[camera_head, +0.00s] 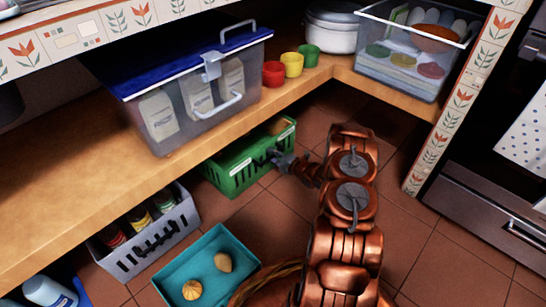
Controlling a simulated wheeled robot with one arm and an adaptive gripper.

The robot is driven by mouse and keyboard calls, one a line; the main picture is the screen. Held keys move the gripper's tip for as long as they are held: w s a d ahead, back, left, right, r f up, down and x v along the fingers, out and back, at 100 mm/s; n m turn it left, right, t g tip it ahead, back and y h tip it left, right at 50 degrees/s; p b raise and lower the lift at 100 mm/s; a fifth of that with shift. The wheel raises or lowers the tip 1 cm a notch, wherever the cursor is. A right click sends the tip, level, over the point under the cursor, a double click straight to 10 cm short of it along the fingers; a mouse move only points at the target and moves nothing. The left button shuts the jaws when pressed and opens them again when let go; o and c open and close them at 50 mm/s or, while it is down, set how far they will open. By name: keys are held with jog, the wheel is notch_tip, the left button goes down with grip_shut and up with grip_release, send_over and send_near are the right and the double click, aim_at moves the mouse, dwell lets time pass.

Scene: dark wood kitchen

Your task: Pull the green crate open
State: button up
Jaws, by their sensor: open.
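The green crate (246,166) stands on the tiled floor, partly under the wooden shelf near the inner corner. Its slotted front faces out into the room, and a tan item shows inside at its top right. My gripper (275,158) is at the right part of the crate's front, at the end of my copper-coloured arm. It is open. Its fingertips are small and dark against the crate, and I cannot tell whether they touch it.
A grey crate with bottles (152,243) and a teal tray (197,267) with two round items stand on the floor at left. The wooden shelf (80,170) overhangs the green crate and carries a lidded clear box (190,115). Tiled floor right of my arm is clear.

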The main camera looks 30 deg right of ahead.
jog(key=shift+c, duration=0.3)
grip_shut()
jog(key=shift+s, duration=0.1)
